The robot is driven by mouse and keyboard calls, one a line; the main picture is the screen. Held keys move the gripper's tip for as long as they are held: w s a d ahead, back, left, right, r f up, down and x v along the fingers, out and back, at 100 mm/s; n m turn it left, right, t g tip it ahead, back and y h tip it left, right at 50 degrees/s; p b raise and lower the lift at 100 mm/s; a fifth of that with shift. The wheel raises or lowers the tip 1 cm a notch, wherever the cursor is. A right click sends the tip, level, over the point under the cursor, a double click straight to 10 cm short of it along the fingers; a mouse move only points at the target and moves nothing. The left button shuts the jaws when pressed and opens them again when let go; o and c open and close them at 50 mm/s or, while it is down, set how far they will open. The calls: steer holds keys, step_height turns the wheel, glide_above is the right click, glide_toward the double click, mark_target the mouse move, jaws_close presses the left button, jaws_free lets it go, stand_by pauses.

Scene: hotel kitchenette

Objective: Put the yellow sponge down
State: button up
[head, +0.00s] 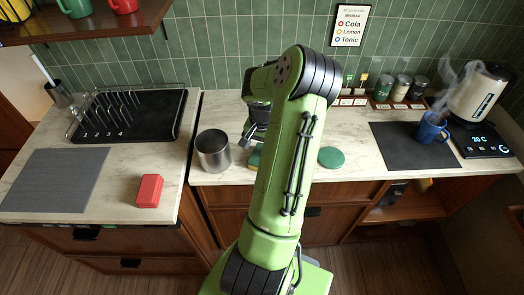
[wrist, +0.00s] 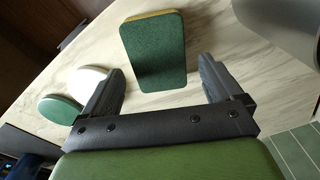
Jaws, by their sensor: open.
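The sponge (wrist: 156,52) has a dark green face and a thin yellow edge in the wrist view. It lies on the pale marble counter, just beyond my fingertips and in line with the gap between them. My gripper (wrist: 161,72) is open, with its two black fingers apart and nothing held between them. In the head view my arm covers most of that spot. A small green and yellow piece of the sponge (head: 256,156) shows at the left edge of the arm.
A steel canister (head: 213,152) stands left of my arm, near the sponge; it also shows in the wrist view (wrist: 284,18). A green disc (head: 331,157) lies to the right. A red block (head: 150,191) and black drying rack (head: 128,116) occupy the left counter.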

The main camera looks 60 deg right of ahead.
step_height(320, 180, up, 9)
steer(key=shift+a+r+p, duration=0.2)
steer(key=shift+a+p, duration=0.05)
steer(key=shift+p, duration=0.2)
steer(key=w+a+r+n+h, duration=0.1)
steer(key=w+a+r+n, duration=0.25)
steer(key=a, duration=0.35)
steer(key=w+a+r+n+t+h, duration=0.1)
steer(key=w+a+r+n, duration=0.1)
steer(key=a+r, duration=0.3)
steer(key=w+a+r+n+h, duration=0.1)
steer(key=w+a+r+n, duration=0.2)
steer(key=a, duration=0.5)
steer(key=s+a+r+n+t+y, duration=0.1)
steer(key=s+a+n, duration=0.3)
steer(key=a, duration=0.4)
steer(key=s+a+r+n+t+y, duration=0.1)
steer(key=s+a+n+t+y, duration=0.1)
steer(key=a, duration=0.6)
steer(key=s+n+t, duration=0.1)
steer(key=s+n, duration=0.1)
steer(key=s, duration=0.1)
steer(key=shift+a+r, duration=0.3)
steer(key=shift+n, duration=0.25)
